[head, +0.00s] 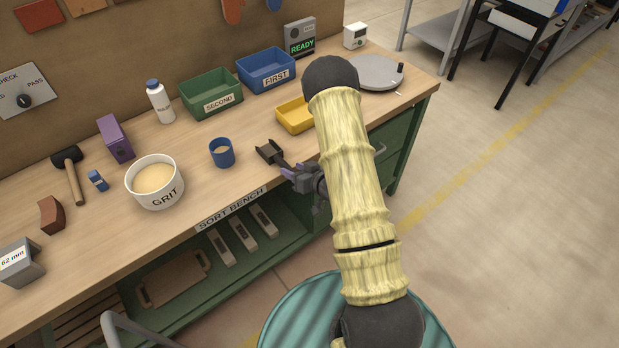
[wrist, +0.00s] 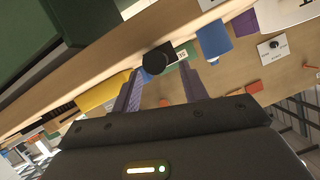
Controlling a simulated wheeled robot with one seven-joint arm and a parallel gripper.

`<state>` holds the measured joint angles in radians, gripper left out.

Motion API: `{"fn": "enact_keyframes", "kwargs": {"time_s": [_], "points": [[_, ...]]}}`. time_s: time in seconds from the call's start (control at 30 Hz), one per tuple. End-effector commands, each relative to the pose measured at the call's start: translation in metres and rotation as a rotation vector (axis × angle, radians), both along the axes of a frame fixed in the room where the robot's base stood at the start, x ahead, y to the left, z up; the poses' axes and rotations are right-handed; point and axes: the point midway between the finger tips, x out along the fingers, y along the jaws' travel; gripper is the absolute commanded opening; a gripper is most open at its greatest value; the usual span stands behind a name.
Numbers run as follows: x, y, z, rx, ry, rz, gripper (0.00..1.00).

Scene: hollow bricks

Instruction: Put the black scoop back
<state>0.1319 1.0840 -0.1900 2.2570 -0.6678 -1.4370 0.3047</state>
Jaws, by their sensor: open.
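The black scoop (head: 268,151) is near the front edge of the bench, right of the blue cup, in the head view. Its handle side points toward my gripper (head: 296,170). In the wrist view the dark scoop (wrist: 157,60) shows just ahead of and between the two purple fingertips of my gripper (wrist: 161,76). The fingers are apart, with gaps visible on both sides of the scoop. I cannot tell whether the scoop touches the bench. The white GRIT bowl (head: 156,196) holds pale grit, left of the blue cup (head: 222,153).
A yellow tray (head: 294,118) stands behind my gripper, partly hidden by my arm. The green SECOND bin (head: 211,94) and blue FIRST bin (head: 266,71) stand at the back.

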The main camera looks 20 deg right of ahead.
Motion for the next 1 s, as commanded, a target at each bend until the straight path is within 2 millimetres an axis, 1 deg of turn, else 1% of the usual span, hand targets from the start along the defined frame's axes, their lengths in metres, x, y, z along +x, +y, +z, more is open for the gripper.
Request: {"fn": "enact_keyframes", "kwargs": {"time_s": [0.03, 0.2, 0.3, 0.4, 0.53, 1.0], "points": [[-0.009, -0.005, 0.002, 0.001, 0.0, -0.005, 0.43], [-0.038, -0.019, 0.015, 0.001, 0.0, -0.006, 0.43], [-0.051, -0.025, 0.022, 0.0, -0.001, -0.004, 0.43], [-0.06, -0.028, 0.026, 0.0, 0.0, -0.002, 0.43], [-0.065, -0.029, 0.029, 0.001, -0.002, -0.001, 0.43], [-0.065, -0.029, 0.029, 0.0, -0.001, 0.0, 0.43]]}}
